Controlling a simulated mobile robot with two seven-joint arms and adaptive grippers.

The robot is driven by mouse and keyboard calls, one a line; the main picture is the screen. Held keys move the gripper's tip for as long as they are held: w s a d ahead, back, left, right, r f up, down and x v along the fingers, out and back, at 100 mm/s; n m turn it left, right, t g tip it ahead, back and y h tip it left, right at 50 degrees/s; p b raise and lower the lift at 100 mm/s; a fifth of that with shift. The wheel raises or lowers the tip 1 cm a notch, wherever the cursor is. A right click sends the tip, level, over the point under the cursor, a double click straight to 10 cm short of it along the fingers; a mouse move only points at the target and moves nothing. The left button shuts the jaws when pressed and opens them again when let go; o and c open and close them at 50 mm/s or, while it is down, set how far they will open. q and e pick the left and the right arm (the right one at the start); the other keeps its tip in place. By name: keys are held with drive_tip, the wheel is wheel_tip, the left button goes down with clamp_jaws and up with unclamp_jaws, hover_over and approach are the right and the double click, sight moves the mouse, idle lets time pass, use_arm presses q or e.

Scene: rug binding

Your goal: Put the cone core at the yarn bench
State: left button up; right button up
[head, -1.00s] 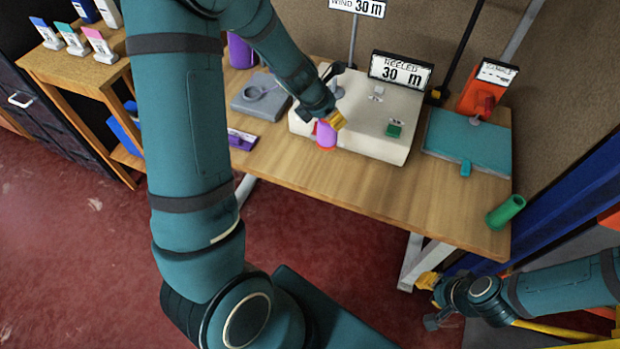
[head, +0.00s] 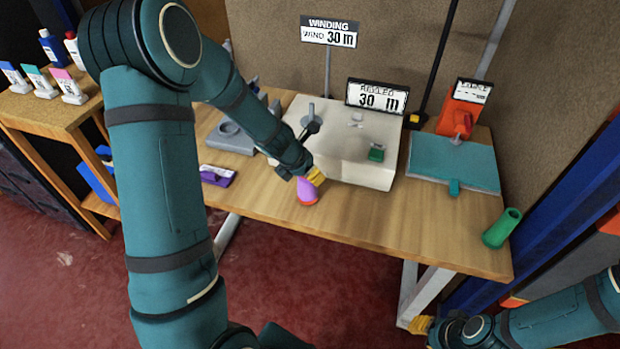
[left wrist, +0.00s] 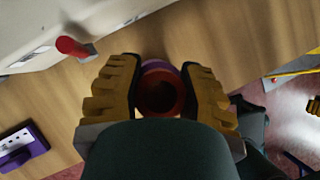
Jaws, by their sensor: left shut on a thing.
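The cone core (head: 307,191), purple with an orange-red end, is held in my left gripper (head: 315,177) at the front of the cream winding machine. In the left wrist view its hollow red end (left wrist: 160,95) sits between the two yellow fingers, which are shut on it. It shows over the front part of the wooden yarn bench (head: 350,222); I cannot tell whether it touches the bench top.
The cream winding machine (head: 345,165) has a grey spindle and a green button. A teal pad (head: 452,163) and a green tube (head: 502,229) are at the right. A purple tool (head: 217,175) and a grey holder (head: 231,130) are at the left. The front bench strip is mostly clear.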

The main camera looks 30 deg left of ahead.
use_arm(q)
drive_tip(key=shift+f, duration=0.4)
drive_tip(key=shift+r, duration=0.15)
use_arm(e)
drive_tip(key=shift+f, duration=0.2)
use_arm(q)
drive_tip(key=shift+f, duration=0.2)
drive_tip(key=o, duration=1.1)
drive_tip(key=shift+c, duration=0.2)
use_arm(e)
drive_tip(key=shift+f, duration=0.15)
